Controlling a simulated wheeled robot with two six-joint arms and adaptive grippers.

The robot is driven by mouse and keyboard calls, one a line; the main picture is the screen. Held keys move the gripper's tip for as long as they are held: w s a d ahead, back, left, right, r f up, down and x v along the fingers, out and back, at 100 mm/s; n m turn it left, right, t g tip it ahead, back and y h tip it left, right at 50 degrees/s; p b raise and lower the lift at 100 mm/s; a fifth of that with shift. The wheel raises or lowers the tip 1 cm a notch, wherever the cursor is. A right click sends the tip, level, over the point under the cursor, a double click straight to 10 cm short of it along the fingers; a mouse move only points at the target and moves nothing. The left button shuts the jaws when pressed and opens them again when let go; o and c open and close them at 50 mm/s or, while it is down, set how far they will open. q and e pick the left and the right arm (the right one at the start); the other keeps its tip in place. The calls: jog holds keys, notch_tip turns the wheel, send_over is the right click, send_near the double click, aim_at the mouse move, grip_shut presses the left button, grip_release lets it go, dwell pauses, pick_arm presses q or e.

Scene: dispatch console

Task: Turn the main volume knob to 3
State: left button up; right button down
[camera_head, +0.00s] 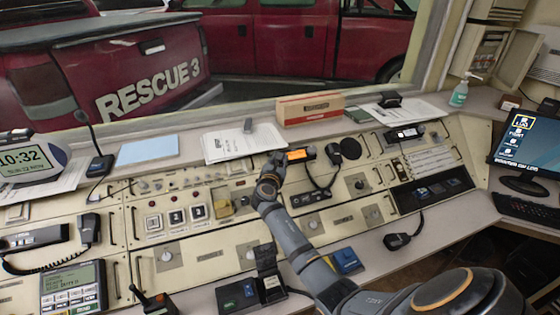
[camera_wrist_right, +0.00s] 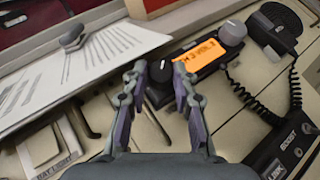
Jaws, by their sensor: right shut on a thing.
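A radio unit with a lit orange display (camera_head: 297,155) sits on the sloped console. In the right wrist view, the display (camera_wrist_right: 198,56) has a black knob (camera_wrist_right: 161,71) with a white pointer mark at its left and a grey knob (camera_wrist_right: 232,33) at its right. My right gripper (camera_head: 276,158) is at the left end of the radio; in the wrist view its two fingers (camera_wrist_right: 160,76) are closed around the black knob. The pointer mark points roughly up in that view. I cannot read any knob label or scale. My left gripper is not in view.
Papers (camera_head: 230,143) and a cardboard box (camera_head: 310,108) lie on the ledge behind. Square buttons (camera_head: 176,217) lie to the left. A monitor (camera_head: 527,143) stands at the far right.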

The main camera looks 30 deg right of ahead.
jog(key=shift+m+g, duration=0.4)
jog(key=c, duration=1.1)
grip_release()
jog(key=shift+w, duration=0.1)
jog(key=shift+o, duration=0.2)
jog(key=shift+a, duration=0.1)
jog(key=f+v, duration=0.1)
jog(key=v, duration=0.6)
jog(key=shift+a+r, duration=0.15)
jog(key=shift+r, duration=0.25)
jog(key=shift+s+f, duration=0.1)
jog(key=shift+s, duration=0.15)
